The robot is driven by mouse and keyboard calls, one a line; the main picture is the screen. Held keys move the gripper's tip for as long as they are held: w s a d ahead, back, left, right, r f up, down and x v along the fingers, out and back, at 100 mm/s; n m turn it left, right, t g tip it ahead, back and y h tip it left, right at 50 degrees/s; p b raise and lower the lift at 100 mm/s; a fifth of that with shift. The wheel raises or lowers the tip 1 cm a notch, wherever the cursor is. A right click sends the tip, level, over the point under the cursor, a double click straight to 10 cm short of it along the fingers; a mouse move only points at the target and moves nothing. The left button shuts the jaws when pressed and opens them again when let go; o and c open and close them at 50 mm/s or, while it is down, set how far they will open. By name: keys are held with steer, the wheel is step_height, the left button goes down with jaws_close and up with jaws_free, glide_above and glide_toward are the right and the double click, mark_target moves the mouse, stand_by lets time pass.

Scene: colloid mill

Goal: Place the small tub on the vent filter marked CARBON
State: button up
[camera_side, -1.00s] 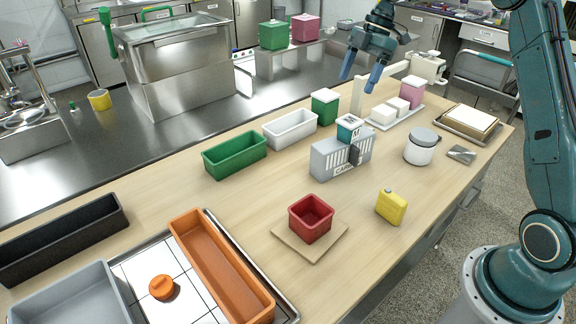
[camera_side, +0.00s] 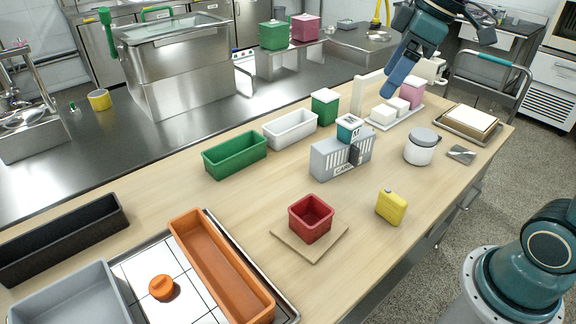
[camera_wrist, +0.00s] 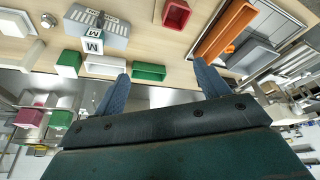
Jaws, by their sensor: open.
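The grey vent filter (camera_side: 335,160) stands on the wooden worktop, with dark slots and lettering that starts "CARB"; the rest is hard to read. It also shows in the wrist view (camera_wrist: 112,26). A teal and white cube marked M (camera_side: 349,127) is at its top back edge; I cannot tell whether it rests on it or stands behind. A small red open tub (camera_side: 311,217) sits upright on a thin wooden board, in front of the filter. It shows at the top of the wrist view (camera_wrist: 176,14). My gripper (camera_wrist: 160,72) is open and empty, above the far side of the worktop, apart from both.
Green (camera_side: 235,155) and white (camera_side: 290,129) bins stand behind the filter, beside a green box (camera_side: 325,106). A yellow bottle (camera_side: 391,206) and white jar (camera_side: 420,147) stand to the right. An orange bin (camera_side: 220,266) lies front left. Bare wood surrounds the red tub's board.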

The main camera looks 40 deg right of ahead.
steer(key=s+f+m+t+h, duration=0.1)
steer(key=s+f+m, duration=0.1)
steer(key=s, duration=0.5)
steer(key=s+d+f+m+t+h, duration=0.1)
steer(key=s+f+m, duration=0.2)
steer(key=s, duration=0.4)
steer(key=shift+s+f+m, duration=0.15)
steer(key=shift+m, duration=0.45)
